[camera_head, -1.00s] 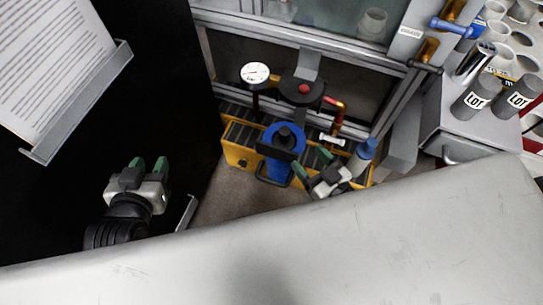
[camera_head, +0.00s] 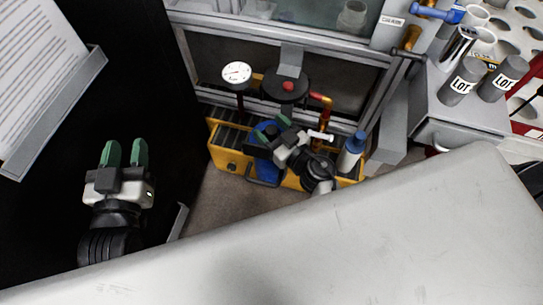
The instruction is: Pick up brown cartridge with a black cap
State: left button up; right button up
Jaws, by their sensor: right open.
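A small amber-brown piece with a dark end (camera_head: 412,37) shows at the upper right on the frame post; I cannot tell for sure whether it is the brown cartridge with a black cap. My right gripper (camera_head: 268,133) is open over the blue canister (camera_head: 265,168) in the yellow rack and hides much of its top. I cannot tell whether it touches the canister. My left gripper (camera_head: 125,153) is at the left, its green fingertips apart and empty, far from the rack.
The yellow rack (camera_head: 228,158) also holds a white bottle with a blue cap (camera_head: 352,152). A pressure gauge (camera_head: 237,73) and a black round fitting with a red knob (camera_head: 286,87) stand behind. Grey "LOT" cylinders (camera_head: 462,80) are at right. A large pale surface (camera_head: 300,245) fills the foreground.

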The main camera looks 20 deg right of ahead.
grip_shut()
dwell(0.3)
dwell(0.3)
